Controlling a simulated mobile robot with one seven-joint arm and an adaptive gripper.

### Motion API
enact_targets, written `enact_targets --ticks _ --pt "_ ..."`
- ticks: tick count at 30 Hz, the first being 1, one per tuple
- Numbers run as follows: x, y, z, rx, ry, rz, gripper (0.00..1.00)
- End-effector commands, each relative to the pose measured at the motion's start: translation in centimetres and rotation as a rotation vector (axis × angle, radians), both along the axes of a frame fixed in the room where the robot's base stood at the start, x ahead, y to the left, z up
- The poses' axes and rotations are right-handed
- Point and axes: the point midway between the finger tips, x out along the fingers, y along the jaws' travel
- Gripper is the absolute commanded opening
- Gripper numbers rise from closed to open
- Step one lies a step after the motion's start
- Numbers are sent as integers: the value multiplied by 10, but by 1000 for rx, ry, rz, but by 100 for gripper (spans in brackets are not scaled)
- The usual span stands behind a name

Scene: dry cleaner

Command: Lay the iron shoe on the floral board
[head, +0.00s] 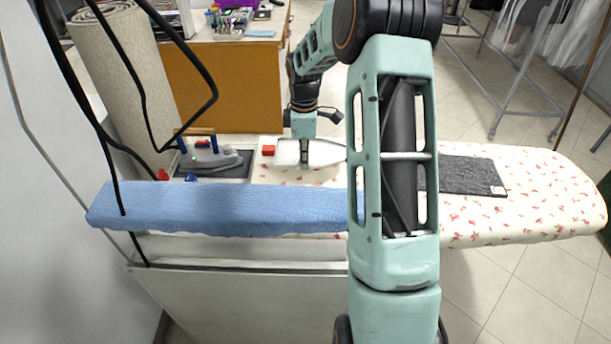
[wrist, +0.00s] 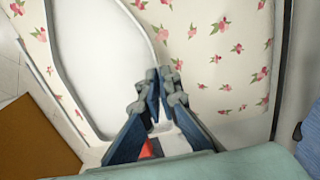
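The iron shoe (head: 325,152) is a white, pointed, shallow plate over the left part of the floral board (head: 530,195), its tip to the right in the head view. It fills the upper left of the wrist view (wrist: 100,60). My gripper (head: 305,160) is above the board with its blue fingers close together at the shoe's rim. In the wrist view the fingertips (wrist: 162,75) meet at that rim and appear shut on it. Whether the shoe touches the board or hangs just above it, I cannot tell. My arm hides the middle of the board.
A grey iron (head: 210,157) rests on a dark pad left of the shoe, with a small red block (head: 268,150) between them. A blue padded sleeve board (head: 230,207) runs along the front. A dark grey cloth (head: 470,176) lies right of my arm. The board's right end is clear.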

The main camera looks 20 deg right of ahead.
Motion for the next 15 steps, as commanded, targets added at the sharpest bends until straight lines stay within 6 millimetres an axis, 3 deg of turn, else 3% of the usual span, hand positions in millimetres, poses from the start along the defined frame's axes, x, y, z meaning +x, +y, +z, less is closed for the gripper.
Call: enact_targets --ticks 8,15 --pt "-17 3 -19 -1 1 0 0" --pt "-16 3 -48 -1 -1 0 0"
